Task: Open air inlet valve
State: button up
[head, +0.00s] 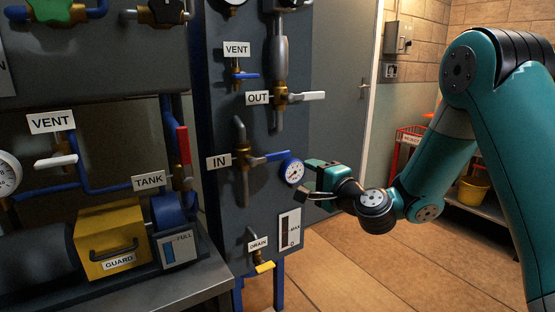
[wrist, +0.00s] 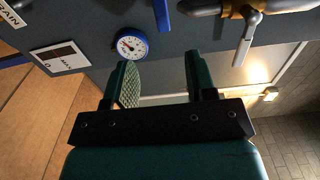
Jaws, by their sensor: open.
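The IN valve shows in the head view as a brass body (head: 242,160) on a vertical grey pipe, with an IN label (head: 219,162) at its left. Its blue lever (head: 270,158) points right, roughly crosswise to the pipe. The end of a blue lever (wrist: 161,14) shows at the top edge of the wrist view; the valve body is out of that view. My gripper (head: 306,178) is open and empty, right of the lever and close to the round gauge. In the wrist view its two fingers (wrist: 158,72) stand apart, with nothing between them.
A round white gauge (head: 292,171) sits just beside the lever tip, also in the wrist view (wrist: 132,45). The OUT valve's white lever (head: 306,96) is above; the DRAIN valve's yellow lever (head: 265,267) and a MAX level gauge (head: 289,230) are below. Open floor lies right.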

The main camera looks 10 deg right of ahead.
aim_at(279, 157)
jog(key=p+x, duration=0.6)
jog(key=x, duration=0.9)
jog(key=shift+w+a, duration=0.2)
jog(key=shift+c, duration=0.5)
grip_shut()
